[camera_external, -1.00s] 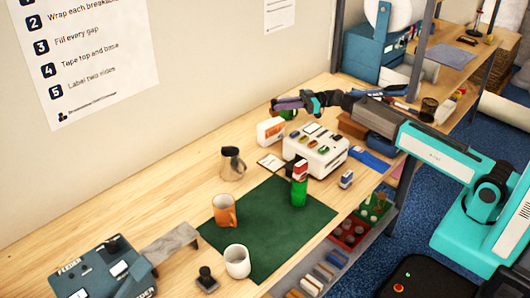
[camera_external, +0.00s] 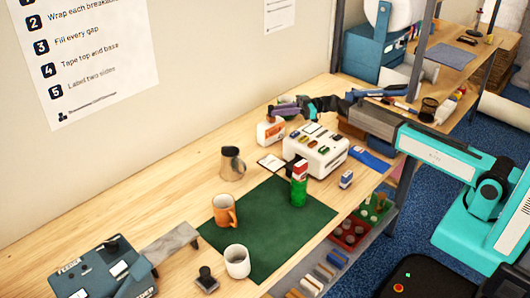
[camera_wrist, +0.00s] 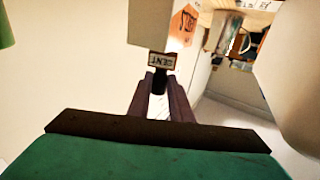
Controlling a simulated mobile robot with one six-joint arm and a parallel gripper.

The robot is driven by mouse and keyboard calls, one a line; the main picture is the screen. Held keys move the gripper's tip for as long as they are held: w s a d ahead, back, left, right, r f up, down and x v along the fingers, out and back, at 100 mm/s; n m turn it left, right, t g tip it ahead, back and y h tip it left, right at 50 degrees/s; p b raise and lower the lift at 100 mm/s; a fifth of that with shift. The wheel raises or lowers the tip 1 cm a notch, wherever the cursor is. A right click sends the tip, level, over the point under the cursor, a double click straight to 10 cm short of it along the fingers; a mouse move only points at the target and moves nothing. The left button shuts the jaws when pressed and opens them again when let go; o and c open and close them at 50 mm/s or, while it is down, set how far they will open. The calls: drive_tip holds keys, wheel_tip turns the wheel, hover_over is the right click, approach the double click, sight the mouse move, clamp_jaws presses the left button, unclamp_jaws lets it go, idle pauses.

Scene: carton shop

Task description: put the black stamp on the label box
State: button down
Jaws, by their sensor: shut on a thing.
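My gripper (camera_external: 274,112) is at the back of the bench, just above a white box with orange print (camera_external: 270,132), which looks like the label box. In the wrist view my gripper (camera_wrist: 165,80) is shut on the black stamp (camera_wrist: 160,76), whose tag reads SENT upside down. The white box with its orange print (camera_wrist: 183,28) is close beyond the stamp there. I cannot tell whether the stamp touches it. The stamp is too small to make out in the outside view.
A white rack of coloured stamps (camera_external: 315,153) stands right of the box. A green bottle (camera_external: 299,187), an orange mug (camera_external: 224,212) and a white mug (camera_external: 237,262) stand on or by the green mat (camera_external: 270,235). A metal jug (camera_external: 231,165) is nearer. Another black stamp (camera_external: 206,278) stands in front.

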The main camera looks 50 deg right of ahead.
drive_tip(key=shift+f, duration=0.3)
drive_tip(key=shift+f+b, duration=0.15)
drive_tip(key=shift+b, duration=0.2)
drive_tip(key=c, duration=1.6)
unclamp_jaws()
drive_tip(key=shift+r+p, duration=0.25)
drive_tip(key=shift+p, duration=0.2)
drive_tip(key=shift+b+v, duration=1.3)
drive_tip(key=shift+v, duration=2.45)
